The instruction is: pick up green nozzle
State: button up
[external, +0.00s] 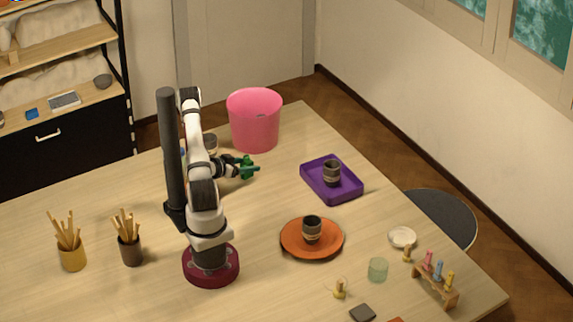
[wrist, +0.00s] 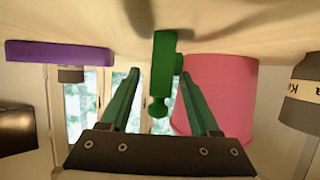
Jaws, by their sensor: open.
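The green nozzle (wrist: 162,75) shows in the wrist view, in the middle between my two green fingers. My gripper (wrist: 159,76) is open, with one finger on each side of the nozzle and a visible gap to each. The nozzle seems to stand on the table, which fills the top of the wrist view. In the external view my gripper (external: 254,168) is low over the table, in front of the pink bucket. The nozzle and my green fingers blend together there, so I cannot separate them.
The pink bucket (external: 254,122) stands close behind my gripper. A purple tray (external: 349,194) with a cup is to the right, and an orange plate (external: 290,246) with another cup is nearer. A labelled jar (wrist: 303,95) is at the wrist view's right. A wooden rack (external: 434,290) holds other nozzles.

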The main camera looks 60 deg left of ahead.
grip_shut()
dwell(0.3)
